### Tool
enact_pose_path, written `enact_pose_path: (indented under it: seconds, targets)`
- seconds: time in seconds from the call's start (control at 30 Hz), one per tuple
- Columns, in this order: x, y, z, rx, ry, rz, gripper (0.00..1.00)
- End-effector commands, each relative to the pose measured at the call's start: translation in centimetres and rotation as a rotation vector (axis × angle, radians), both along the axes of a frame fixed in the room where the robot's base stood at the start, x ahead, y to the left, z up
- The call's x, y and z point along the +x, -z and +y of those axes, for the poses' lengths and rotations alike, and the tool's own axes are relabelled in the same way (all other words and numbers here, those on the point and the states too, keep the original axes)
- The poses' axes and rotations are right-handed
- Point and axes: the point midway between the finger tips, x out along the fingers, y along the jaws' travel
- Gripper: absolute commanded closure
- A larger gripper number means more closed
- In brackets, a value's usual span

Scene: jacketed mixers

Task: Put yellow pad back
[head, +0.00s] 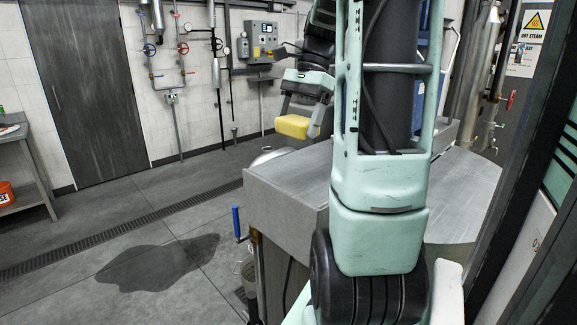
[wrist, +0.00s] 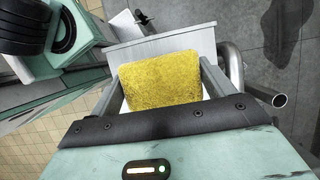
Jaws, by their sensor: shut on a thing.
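The yellow pad (head: 292,126) is held in my gripper (head: 299,118), up in the air beyond the grey metal counter in the head view. In the wrist view the yellow pad (wrist: 160,80) sits between the two fingers of my gripper (wrist: 163,85), which press on its left and right sides. The pad looks like a rough, block-shaped scrubbing pad. A light grey metal surface (wrist: 160,44) shows behind it in the wrist view. I cannot tell which place the pad belongs to.
The grey metal counter (head: 290,185) stands in front, with a blue-handled valve (head: 236,222) at its left side. A dark wet patch (head: 155,270) lies on the floor at left. A side table (head: 20,160) stands at the far left. Pipes and a control box (head: 263,40) line the wall.

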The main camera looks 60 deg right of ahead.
Motion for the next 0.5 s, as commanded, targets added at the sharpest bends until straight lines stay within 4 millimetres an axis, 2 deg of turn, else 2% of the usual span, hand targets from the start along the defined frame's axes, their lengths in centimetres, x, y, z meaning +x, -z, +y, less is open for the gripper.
enact_pose_path:
  seconds: [0.07,0.3,0.5]
  targets:
    - [-0.1,0.7,0.0,0.005,0.001,0.002,0.37]
    - [-0.1,4.8,0.1,0.005,0.000,0.003,0.37]
    - [0.0,6.9,0.1,0.005,-0.001,0.003,0.37]
